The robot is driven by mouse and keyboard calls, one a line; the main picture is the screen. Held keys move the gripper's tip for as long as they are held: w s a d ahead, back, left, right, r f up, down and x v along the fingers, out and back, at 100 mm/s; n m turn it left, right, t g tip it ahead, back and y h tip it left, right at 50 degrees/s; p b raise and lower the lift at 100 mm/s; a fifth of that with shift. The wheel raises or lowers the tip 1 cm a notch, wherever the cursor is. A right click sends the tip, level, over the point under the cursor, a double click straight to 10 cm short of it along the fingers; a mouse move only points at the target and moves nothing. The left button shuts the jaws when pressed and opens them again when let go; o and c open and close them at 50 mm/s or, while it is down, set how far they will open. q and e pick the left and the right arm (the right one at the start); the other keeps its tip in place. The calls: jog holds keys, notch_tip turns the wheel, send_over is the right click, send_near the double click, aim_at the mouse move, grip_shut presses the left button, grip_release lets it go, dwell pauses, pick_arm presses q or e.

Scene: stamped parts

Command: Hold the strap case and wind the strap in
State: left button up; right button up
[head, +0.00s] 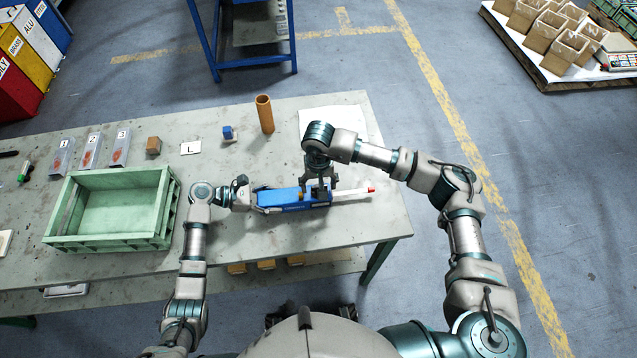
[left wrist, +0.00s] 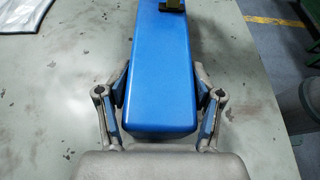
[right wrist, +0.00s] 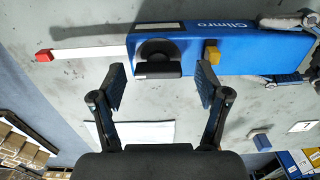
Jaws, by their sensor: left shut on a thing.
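The blue strap case (head: 278,198) lies on the table and carries a yellow block (right wrist: 212,52) and a dark round crank with a black handle (right wrist: 158,68). A white strap (right wrist: 92,52) sticks out of its end, ending in a red tip (right wrist: 43,56); in the head view the strap (head: 348,196) points right. My left gripper (head: 248,196) is shut on the case's other end; the left wrist view shows its fingers (left wrist: 161,95) on both sides of the case (left wrist: 160,60). My right gripper (right wrist: 158,80) is open over the case, the crank handle in line with its gap.
A green crate (head: 75,240) stands on the table's left. A white sheet (head: 345,118) lies at the back right.

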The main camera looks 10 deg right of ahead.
jog(key=c, duration=1.1)
